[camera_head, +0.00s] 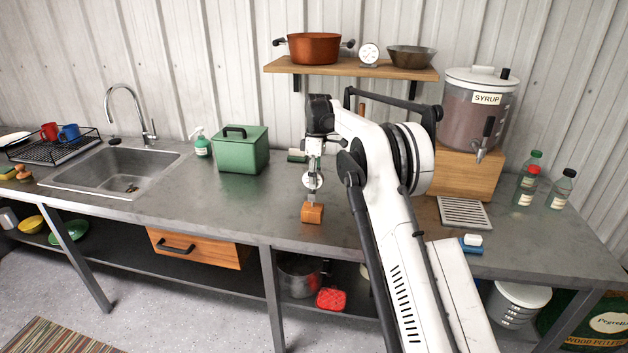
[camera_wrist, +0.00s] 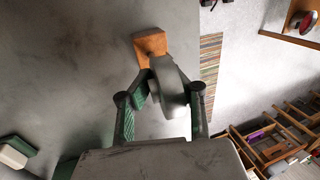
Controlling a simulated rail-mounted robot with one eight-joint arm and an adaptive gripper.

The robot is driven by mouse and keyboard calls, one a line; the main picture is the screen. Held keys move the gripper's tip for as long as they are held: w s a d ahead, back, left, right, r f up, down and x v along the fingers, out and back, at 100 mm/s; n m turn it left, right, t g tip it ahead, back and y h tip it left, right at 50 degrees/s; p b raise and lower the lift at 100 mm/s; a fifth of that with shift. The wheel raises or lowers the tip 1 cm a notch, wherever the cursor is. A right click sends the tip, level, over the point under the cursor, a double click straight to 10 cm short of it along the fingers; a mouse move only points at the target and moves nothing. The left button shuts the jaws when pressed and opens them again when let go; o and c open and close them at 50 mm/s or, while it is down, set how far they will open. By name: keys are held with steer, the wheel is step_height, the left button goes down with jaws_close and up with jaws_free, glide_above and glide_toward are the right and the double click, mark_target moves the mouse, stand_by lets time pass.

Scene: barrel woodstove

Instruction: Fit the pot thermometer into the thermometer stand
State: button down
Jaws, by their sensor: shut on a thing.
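The pot thermometer (camera_head: 313,180) has a round white dial and hangs upright below my gripper (camera_head: 314,163). My gripper is shut on it. The thermometer stand, a small orange-brown wooden block (camera_head: 312,213), sits near the counter's front edge directly under the thermometer. The stem's lower end meets the block's top in this view; I cannot tell whether it is inside or just above. In the wrist view the grey thermometer (camera_wrist: 168,85) shows nearly edge-on between my fingers (camera_wrist: 160,95), partly covering the wooden stand (camera_wrist: 149,43).
A green lidded box (camera_head: 241,152) stands left of my gripper on the counter (camera_head: 200,210), with a soap bottle (camera_head: 201,144) and the sink beyond. The syrup dispenser (camera_head: 480,105) stands right of my arm. A shelf (camera_head: 350,69) with pots hangs above. The counter around the stand is clear.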

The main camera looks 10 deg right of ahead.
steer(key=shift+f+b, duration=0.5)
steer(key=shift+f, duration=0.35)
steer(key=c, duration=1.5)
jaws_free()
steer(key=shift+c, duration=0.2)
step_height(320, 180, up, 10)
